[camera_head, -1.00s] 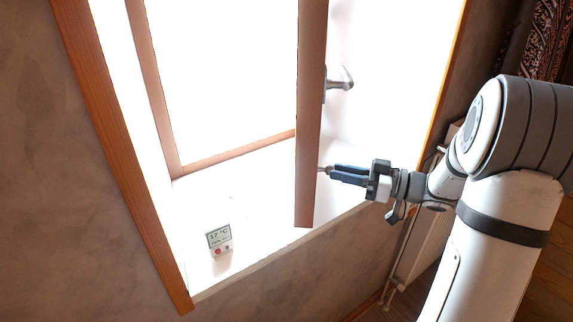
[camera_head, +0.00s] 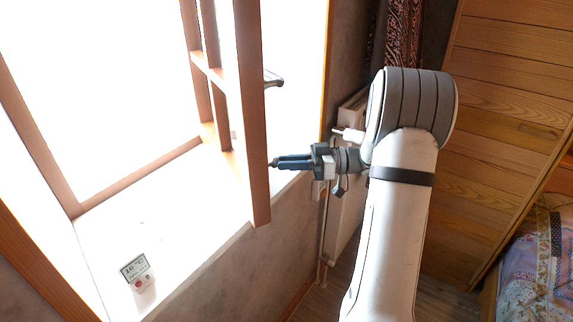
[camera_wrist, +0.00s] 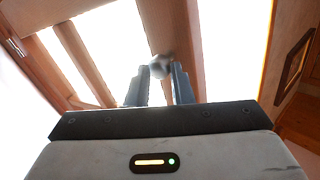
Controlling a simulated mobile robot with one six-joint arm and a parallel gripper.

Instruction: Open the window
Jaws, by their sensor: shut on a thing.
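The wooden window sash (camera_head: 252,110) stands swung inward from the bright window opening, seen nearly edge-on. Its lower corner hangs past the front edge of the sill. A metal handle (camera_head: 273,80) sits on its right side, above my gripper. My gripper (camera_head: 272,164) reaches in from the right to the lower part of the sash. In the wrist view my gripper's fingers (camera_wrist: 160,75) are shut on a round grey knob (camera_wrist: 160,64) in front of the wooden sash. In the head view the knob is mostly hidden at the fingertips.
A small thermometer display (camera_head: 137,271) stands on the white sill (camera_head: 185,215) at the lower left. A white radiator (camera_head: 345,205) is on the wall behind my arm. A wooden cabinet (camera_head: 510,100) and a bed with patterned bedding (camera_head: 530,265) are at the right.

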